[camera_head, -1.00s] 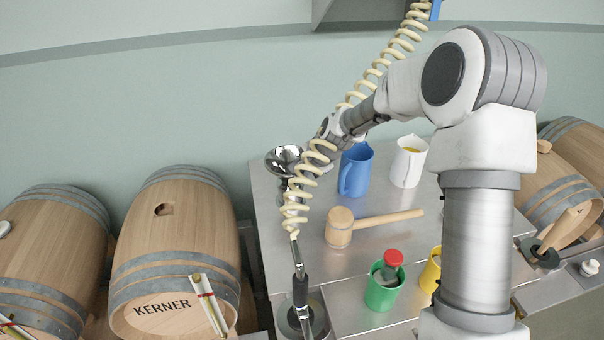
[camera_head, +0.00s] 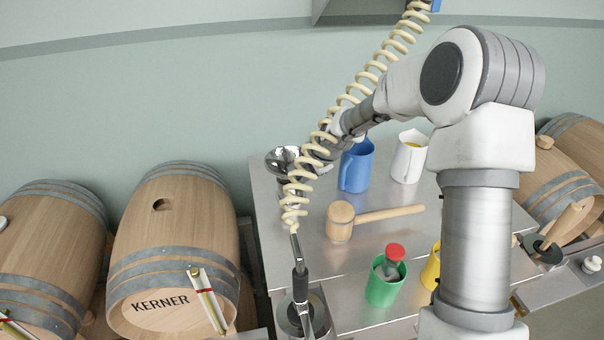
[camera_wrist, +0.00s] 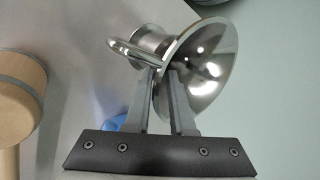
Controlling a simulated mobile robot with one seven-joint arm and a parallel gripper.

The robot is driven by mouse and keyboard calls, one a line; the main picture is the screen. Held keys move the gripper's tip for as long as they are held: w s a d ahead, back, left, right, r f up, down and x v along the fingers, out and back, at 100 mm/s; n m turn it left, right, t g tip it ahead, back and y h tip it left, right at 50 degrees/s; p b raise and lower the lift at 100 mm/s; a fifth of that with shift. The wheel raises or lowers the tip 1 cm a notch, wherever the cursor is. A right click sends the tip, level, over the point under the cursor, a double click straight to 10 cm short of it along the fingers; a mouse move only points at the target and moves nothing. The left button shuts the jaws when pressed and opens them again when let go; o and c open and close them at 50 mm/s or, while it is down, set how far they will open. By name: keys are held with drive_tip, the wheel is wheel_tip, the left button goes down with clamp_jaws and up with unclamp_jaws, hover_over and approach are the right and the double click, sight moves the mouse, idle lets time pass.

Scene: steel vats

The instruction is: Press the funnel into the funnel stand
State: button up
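The funnel (camera_head: 283,158) is a shiny steel bowl at the back left of the steel table. In the wrist view the funnel (camera_wrist: 205,65) fills the upper middle, its mouth facing right. A flanged steel cylinder (camera_wrist: 150,42) with a looped bar beside it shows at its narrow side; it may be the funnel stand, and I cannot tell how deep the funnel sits in it. My gripper (camera_wrist: 165,72) has its fingers close together on the bowl's edge, apparently shut on it. In the head view the coiled hose partly hides the gripper and the part under the bowl.
A cream coiled hose (camera_head: 352,100) hangs in front of my arm. Wooden barrels (camera_head: 175,230) stand left of the table.

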drive_tip(key=shift+o, duration=1.2)
drive_tip(key=v, duration=1.7)
drive_tip(key=shift+s+r, duration=0.15)
drive_tip(key=shift+r, duration=0.05)
drive_tip(key=shift+d, duration=0.1)
drive_tip(key=s+d+r+n+h, duration=0.1)
drive_tip(key=s+d+n, duration=0.1)
drive_tip(key=s, duration=0.7)
drive_tip(key=s+d+r+n+h, duration=0.1)
drive_tip(key=s+n, duration=0.4)
drive_tip(key=s, duration=0.5)
drive_tip(key=s+d+r+n+h, duration=0.1)
drive_tip(key=s+d+n, duration=0.2)
drive_tip(key=s, duration=0.6)
drive_tip(key=shift+s+d+r+n+h, duration=0.4)
